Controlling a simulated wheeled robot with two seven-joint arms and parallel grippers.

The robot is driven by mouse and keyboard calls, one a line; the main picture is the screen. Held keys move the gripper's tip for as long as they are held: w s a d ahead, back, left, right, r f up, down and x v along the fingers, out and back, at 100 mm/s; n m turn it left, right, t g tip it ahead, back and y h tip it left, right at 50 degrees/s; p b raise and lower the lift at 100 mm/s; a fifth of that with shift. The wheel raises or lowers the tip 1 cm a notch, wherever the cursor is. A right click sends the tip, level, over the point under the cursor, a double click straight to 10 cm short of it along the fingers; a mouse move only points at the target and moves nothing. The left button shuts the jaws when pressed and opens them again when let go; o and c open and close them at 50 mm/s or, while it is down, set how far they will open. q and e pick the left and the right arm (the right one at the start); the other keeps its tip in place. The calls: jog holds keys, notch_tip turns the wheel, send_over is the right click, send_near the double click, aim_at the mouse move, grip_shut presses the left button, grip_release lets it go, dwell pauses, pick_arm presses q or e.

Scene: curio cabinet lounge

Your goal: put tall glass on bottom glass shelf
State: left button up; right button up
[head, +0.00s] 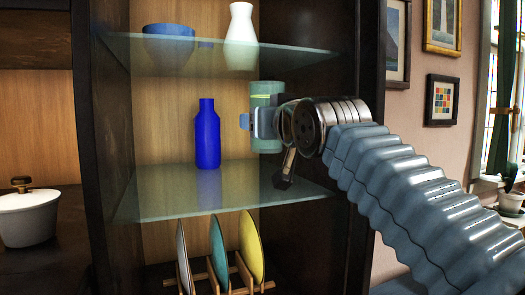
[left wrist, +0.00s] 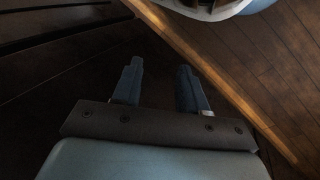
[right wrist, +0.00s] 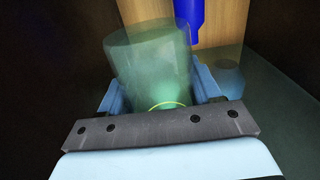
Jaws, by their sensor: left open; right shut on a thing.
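The tall glass (head: 266,97) is a greenish see-through cylinder, upright inside the cabinet. My right gripper (head: 258,124) is shut on it, reaching in from the right. In the right wrist view the glass (right wrist: 150,65) sits between the two fingers. The bottom glass shelf (head: 160,200) lies beneath it, with the glass over its right part. The glass's base looks slightly above the shelf; I cannot tell the exact gap. My left gripper (left wrist: 160,72) is open and empty over a dark floor, outside the head view.
A blue bottle (head: 207,138) stands on the same shelf, left of the glass. The upper shelf (head: 200,60) holds a blue bowl (head: 169,43) and a white vase (head: 241,38). Plates in a rack (head: 222,284) stand below. The shelf's front and left are clear.

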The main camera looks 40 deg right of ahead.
jog(key=shift+w+f+b, duration=0.15)
jog(key=shift+f+b, duration=0.25)
jog(key=shift+f, duration=0.8)
notch_tip(320, 180, down, 4)
jog(key=shift+f+b, duration=0.1)
jog(key=shift+b, duration=0.25)
jog(key=shift+w+f, duration=0.1)
jog(key=shift+f, duration=0.05)
jog(key=shift+f, duration=0.25)
jog(key=o, duration=1.3)
jog(key=shift+c, duration=0.2)
